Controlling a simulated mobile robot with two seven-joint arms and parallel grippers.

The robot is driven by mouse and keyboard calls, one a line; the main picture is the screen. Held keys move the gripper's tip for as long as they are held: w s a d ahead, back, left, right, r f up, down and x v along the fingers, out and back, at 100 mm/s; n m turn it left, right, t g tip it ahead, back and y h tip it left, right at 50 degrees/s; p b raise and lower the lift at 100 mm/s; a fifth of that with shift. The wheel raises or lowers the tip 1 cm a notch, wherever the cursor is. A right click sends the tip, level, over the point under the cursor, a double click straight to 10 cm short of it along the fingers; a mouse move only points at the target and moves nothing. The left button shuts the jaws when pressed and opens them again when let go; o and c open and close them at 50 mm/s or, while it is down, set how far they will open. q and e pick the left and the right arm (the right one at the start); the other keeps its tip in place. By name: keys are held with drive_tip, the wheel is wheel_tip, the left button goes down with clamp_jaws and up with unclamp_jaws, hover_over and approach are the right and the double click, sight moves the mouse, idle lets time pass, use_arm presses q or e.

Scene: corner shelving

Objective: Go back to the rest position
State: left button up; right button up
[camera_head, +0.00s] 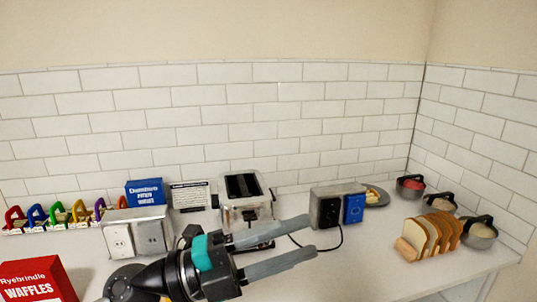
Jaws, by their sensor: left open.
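My left gripper (312,240) is in the lower middle of the head view, its two grey fingers spread apart and pointing right. Nothing shows between the fingers. It is in front of the toaster (242,196) and hides part of the counter there. My right gripper is not in view.
A white counter (350,274) runs along the tiled walls. A metal outlet box (326,207) stands right of the gripper, another (137,232) left. A red waffle box (38,281) is front left.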

use_arm(q)
drive_tip(key=w+a+n+t+y, duration=0.7)
drive_tip(key=a+n+t+y, duration=0.4)
drive_tip(key=n+t, duration=0.65)
drive_tip(key=s+a+f+n+g+y, duration=0.1)
drive_tip(key=a+f+n+g+y, duration=0.3)
drive_tip(key=f, duration=0.4)
drive_tip(key=s+a+f+n+g+y, duration=0.1)
drive_tip(key=a+f+n+g+y, duration=0.3)
drive_tip(key=f+n, duration=0.3)
drive_tip(key=s+f+n+g, duration=0.2)
drive_tip(key=s+f+g, duration=0.9)
drive_tip(key=s+f, duration=0.8)
drive_tip(key=s+f+b, duration=0.2)
drive_tip(key=f+b, duration=0.1)
drive_tip(key=f, duration=1)
drive_tip(key=s+f+b, duration=0.2)
drive_tip(key=f, duration=1.1)
drive_tip(key=s+a+f+g+b, duration=0.2)
drive_tip(key=s+a+f+b, duration=0.1)
drive_tip(key=s+f, duration=1.1)
wheel_tip(320, 180, down, 3)
drive_tip(key=shift+s+f+m+y+b, duration=0.15)
drive_tip(key=shift+s+m+y+b, duration=0.25)
drive_tip(key=shift+b, duration=0.3)
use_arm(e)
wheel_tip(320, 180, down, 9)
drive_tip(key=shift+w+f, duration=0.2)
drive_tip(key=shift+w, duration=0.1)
